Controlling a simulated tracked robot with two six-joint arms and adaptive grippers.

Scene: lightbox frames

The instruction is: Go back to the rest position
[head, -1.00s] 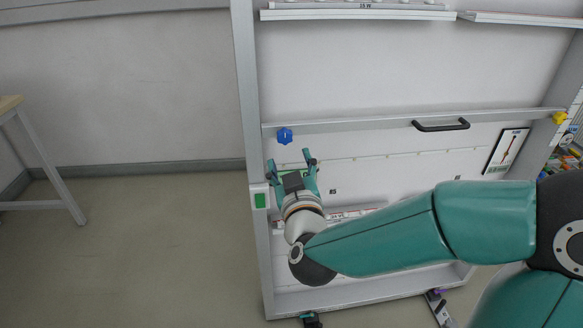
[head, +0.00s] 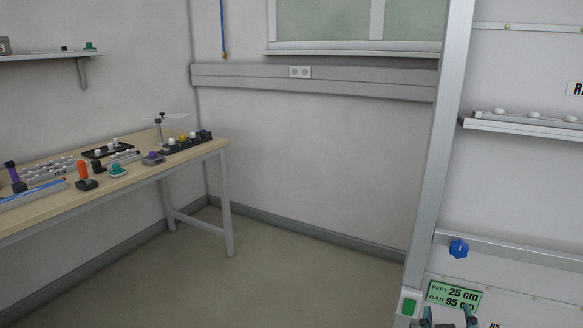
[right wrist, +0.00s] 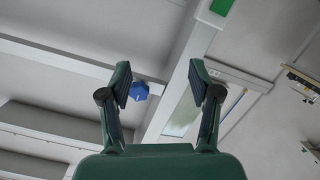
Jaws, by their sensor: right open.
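My right gripper (head: 448,316) shows only by its fingertips at the bottom edge of the head view, in front of the lightbox frame. In the right wrist view my right gripper (right wrist: 160,82) has its two fingers wide apart with nothing between them that it holds. A blue knob (head: 458,248) on the frame is above the fingertips in the head view. The knob (right wrist: 139,91) also shows beyond the fingers in the right wrist view, apart from them as far as I can tell. My left gripper is out of view.
A workbench (head: 214,146) with several small parts stands at left. The floor (head: 290,265) between them is clear.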

